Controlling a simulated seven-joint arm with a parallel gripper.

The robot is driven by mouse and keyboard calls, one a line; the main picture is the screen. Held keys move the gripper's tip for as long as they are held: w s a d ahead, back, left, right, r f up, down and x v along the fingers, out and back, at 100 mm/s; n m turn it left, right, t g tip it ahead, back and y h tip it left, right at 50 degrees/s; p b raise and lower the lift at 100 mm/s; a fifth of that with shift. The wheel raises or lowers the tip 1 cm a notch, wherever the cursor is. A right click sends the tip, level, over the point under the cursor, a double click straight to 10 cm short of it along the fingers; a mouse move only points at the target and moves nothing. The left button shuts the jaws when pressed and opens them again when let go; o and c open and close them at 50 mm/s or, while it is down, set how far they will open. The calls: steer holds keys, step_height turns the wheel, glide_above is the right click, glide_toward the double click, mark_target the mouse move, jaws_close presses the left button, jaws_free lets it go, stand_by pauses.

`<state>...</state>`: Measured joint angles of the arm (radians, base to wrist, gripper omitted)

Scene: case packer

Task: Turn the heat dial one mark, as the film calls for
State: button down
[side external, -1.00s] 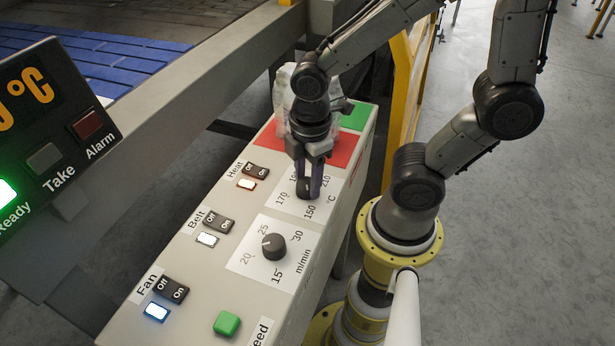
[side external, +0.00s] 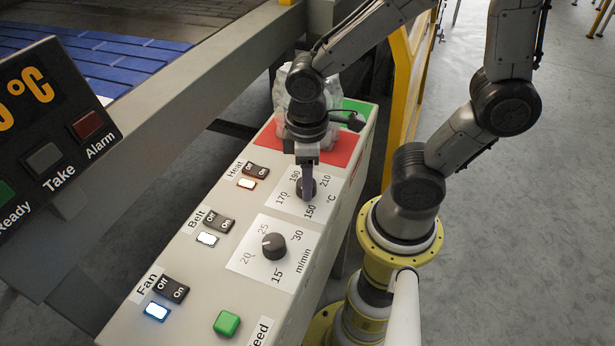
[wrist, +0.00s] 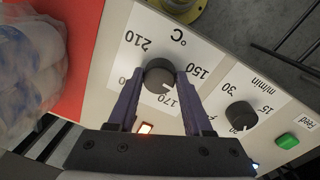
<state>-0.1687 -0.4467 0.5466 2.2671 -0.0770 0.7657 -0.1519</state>
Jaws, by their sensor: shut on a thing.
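The heat dial (side external: 313,187) is a round black knob on a white plate marked 150, 170, 190 and 210 °C. My gripper (side external: 307,192) points down over it, with its fingers shut on the knob. In the wrist view, the purple-grey fingers (wrist: 157,80) sit on either side of the heat dial (wrist: 158,73). The dial's white pointer line aims toward the 170 mark. A clear film-wrapped bundle (side external: 281,92) stands on the red patch behind my gripper, partly hidden by it; it also shows in the wrist view (wrist: 30,70).
The belt speed dial (side external: 273,246) is nearer on the panel (side external: 190,290), beside several switches and a green button (side external: 227,323). A display box (side external: 60,120) at left shows only "0°C"; its Ready lamp is dark. A yellow post (side external: 400,110) stands behind.

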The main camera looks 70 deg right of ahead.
steer(key=m, duration=0.4)
steer(key=shift+w+r+m, duration=0.1)
steer(key=shift+m, duration=0.2)
steer(key=m, duration=0.4)
steer(key=shift+m, duration=0.3)
steer(key=shift+c, duration=1.6)
jaws_free()
step_height(320, 180, up, 14)
steer(key=shift+w+a, duration=0.15)
steer(key=shift+a, duration=0.25)
